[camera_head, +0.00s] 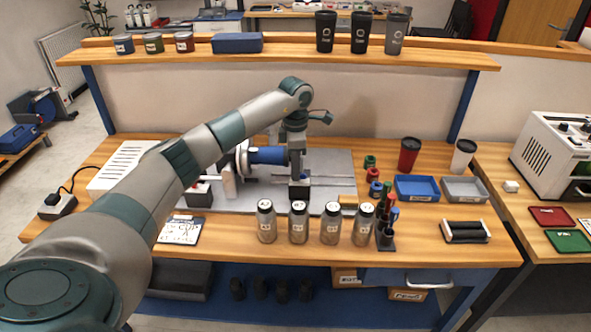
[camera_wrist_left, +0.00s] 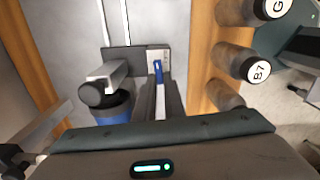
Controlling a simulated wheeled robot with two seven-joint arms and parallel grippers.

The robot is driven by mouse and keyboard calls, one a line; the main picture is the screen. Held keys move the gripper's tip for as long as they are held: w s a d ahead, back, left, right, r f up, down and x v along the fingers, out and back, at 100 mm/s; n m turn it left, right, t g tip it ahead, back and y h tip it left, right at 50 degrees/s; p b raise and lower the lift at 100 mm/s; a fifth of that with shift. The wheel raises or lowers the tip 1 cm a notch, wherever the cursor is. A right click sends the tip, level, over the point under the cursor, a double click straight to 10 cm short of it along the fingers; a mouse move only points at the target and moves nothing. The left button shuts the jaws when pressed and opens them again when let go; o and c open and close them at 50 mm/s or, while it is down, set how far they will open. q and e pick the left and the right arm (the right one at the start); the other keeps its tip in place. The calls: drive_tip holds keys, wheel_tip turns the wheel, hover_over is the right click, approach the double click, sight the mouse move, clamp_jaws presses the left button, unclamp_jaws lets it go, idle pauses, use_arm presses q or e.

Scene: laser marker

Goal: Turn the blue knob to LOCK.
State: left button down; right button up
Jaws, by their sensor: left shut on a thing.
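The blue knob (camera_wrist_left: 158,69) shows in the left wrist view as a narrow blue bar upright in the picture, in front of a grey plate (camera_wrist_left: 125,58) with a pale label. My left gripper (camera_wrist_left: 165,98) is shut on the knob; the fingers cover its lower part. In the head view my left gripper (camera_head: 299,186) points down at the front of the grey machine base (camera_head: 335,168), and it hides the knob there. The label's writing is too small to read. My right gripper does not show.
A blue cylinder (camera_head: 266,155) lies on the machine left of my gripper. Several labelled bottles, one of them here (camera_head: 298,222), stand close in front. A rack of coloured tools (camera_head: 386,240) is to their right. Blue (camera_head: 417,188) and grey trays lie further right.

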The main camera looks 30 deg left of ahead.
use_arm(q)
drive_tip(key=n, duration=0.2)
drive_tip(key=shift+s+d+n, duration=0.1)
drive_tip(key=shift+n, duration=0.3)
drive_tip(key=shift+d+n+b, duration=0.1)
drive_tip(key=shift+n+b, duration=0.25)
drive_tip(key=shift+n, duration=0.65)
drive_tip(key=shift+s+n, duration=0.1)
drive_tip(key=shift+n, duration=0.7)
drive_tip(key=n, duration=0.3)
drive_tip(key=shift+d+n, duration=0.25)
drive_tip(key=shift+n, duration=0.15)
drive_tip(key=n, duration=0.4)
drive_tip(key=shift+d, duration=0.25)
drive_tip(key=shift+n, duration=1)
drive_tip(key=shift+d+n, duration=0.1)
drive_tip(key=shift+n, duration=0.2)
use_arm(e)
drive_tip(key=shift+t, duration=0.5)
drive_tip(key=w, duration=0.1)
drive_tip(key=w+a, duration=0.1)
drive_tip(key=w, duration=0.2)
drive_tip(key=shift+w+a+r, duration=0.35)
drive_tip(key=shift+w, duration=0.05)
use_arm(q)
drive_tip(key=shift+r, duration=0.1)
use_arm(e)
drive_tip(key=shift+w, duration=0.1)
